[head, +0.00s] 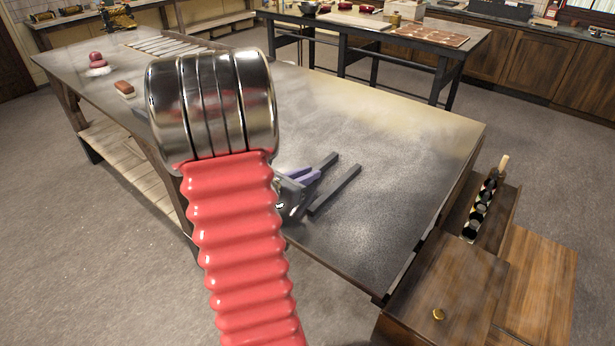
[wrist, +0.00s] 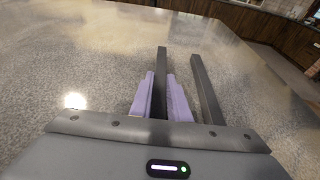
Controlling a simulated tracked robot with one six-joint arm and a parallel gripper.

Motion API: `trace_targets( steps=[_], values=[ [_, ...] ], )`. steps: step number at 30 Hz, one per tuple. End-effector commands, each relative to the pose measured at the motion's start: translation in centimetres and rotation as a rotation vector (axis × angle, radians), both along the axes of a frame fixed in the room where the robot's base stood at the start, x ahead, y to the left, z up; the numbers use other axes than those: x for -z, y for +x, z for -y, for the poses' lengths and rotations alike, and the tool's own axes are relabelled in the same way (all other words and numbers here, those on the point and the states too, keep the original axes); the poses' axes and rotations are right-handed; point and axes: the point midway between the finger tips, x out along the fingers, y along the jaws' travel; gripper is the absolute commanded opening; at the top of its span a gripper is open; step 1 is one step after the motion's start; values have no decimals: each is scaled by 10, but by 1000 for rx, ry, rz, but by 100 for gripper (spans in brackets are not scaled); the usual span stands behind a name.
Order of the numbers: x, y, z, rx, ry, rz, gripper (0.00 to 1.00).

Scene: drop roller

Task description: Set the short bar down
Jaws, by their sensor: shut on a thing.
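My gripper (wrist: 160,88) has two purple fingers shut on a dark grey bar, the short bar (wrist: 162,65), which runs forward from between them. In the head view my gripper (head: 303,176) is low over the near part of the grey table, partly hidden by my own arm. The short bar (head: 326,162) points away to the upper right there. I cannot tell whether it touches the table top.
A second dark bar (head: 336,190) lies to the right, roughly parallel and close to the held one; it also shows in the wrist view (wrist: 205,90). The table (head: 400,150) is clear beyond and to the right. A wooden rack with dark rollers (head: 478,212) stands at the right edge.

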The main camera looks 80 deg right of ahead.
Motion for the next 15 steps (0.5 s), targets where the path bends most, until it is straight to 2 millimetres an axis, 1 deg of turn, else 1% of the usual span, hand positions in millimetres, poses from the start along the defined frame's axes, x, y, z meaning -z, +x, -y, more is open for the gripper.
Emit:
trace_targets(
  steps=[3,14,15],
  values=[
    [4,0,1,0,-3,-1,0],
    [5,0,1,0,-4,-1,0],
    [7,0,0,0,-1,0,17]
  ],
)
